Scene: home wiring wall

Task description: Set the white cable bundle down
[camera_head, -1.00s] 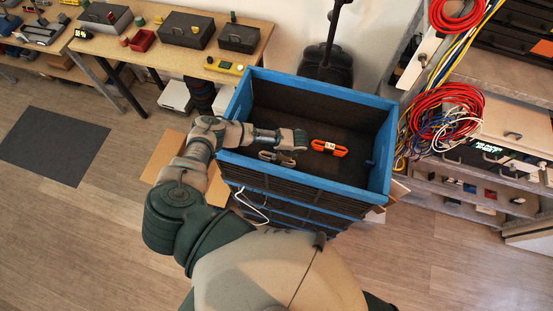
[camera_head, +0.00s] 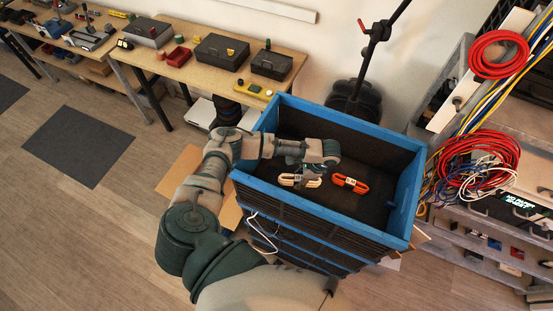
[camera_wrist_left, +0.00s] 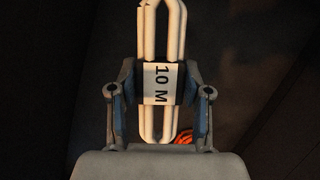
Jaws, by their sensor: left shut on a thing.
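The white cable bundle (camera_wrist_left: 160,120) has a dark band and a white label reading "10 M". My left gripper (camera_wrist_left: 160,90) is shut on its middle, with one finger on each side. In the head view the bundle (camera_head: 288,180) shows below my left gripper (camera_head: 305,172), inside the blue-rimmed crate (camera_head: 325,212) near its front wall. I cannot tell whether the bundle touches the crate floor. My right gripper is not in view.
An orange cable bundle (camera_head: 349,184) lies in the crate, right of the white one. The crate's right side has bare floor. A shelf with red cable coils (camera_head: 478,160) stands at the right. A workbench (camera_head: 205,75) with toolboxes stands behind left.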

